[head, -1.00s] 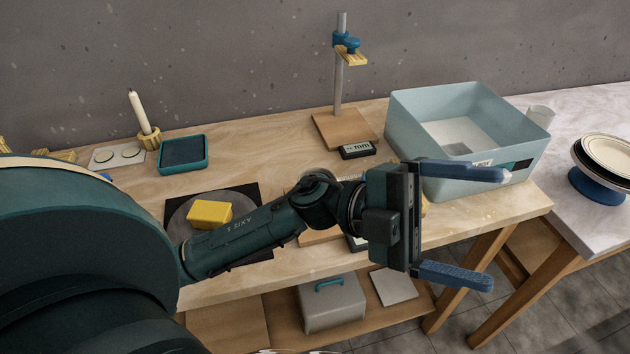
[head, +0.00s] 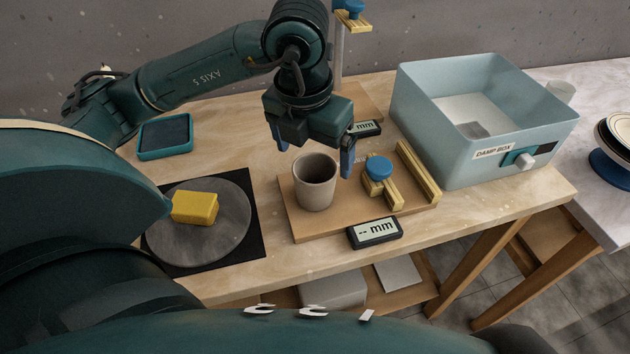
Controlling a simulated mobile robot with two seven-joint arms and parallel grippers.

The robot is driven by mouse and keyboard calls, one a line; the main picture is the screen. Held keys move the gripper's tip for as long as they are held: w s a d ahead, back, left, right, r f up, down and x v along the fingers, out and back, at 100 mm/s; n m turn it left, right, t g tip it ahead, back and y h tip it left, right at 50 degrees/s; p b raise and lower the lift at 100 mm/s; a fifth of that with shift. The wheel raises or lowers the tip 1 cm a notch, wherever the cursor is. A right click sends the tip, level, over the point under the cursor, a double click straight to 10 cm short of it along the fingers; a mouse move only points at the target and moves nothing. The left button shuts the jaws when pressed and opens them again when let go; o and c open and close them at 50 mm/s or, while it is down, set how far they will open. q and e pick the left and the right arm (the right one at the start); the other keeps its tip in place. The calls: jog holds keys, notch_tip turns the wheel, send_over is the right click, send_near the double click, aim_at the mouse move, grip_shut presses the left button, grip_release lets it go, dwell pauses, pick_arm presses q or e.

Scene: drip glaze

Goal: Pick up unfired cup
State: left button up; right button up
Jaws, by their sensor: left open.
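A grey-brown cup (head: 315,190), which looks like the unfired cup, stands upright on a wooden board on the bench. Its open mouth faces up, and nothing is seen inside it. My left gripper (head: 314,150) is open and empty, pointing down just behind and above the cup. One blue finger is to the left of the cup's rim and the other to the right. I cannot tell whether either finger touches the cup. My right gripper does not show.
A damp box (head: 432,150) stands at right. A round slab (head: 228,240) bears a yellow block (head: 195,208) at left.

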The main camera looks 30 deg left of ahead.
aim_at(315, 169)
pick_arm(q)
jog(key=f, duration=0.5)
jog(key=w+f, duration=0.1)
jog(key=f, duration=0.1)
jog(key=shift+f+p, duration=0.25)
jog(key=shift+p, duration=0.05)
jog(key=shift+c, duration=0.2)
jog(key=c, duration=1.2)
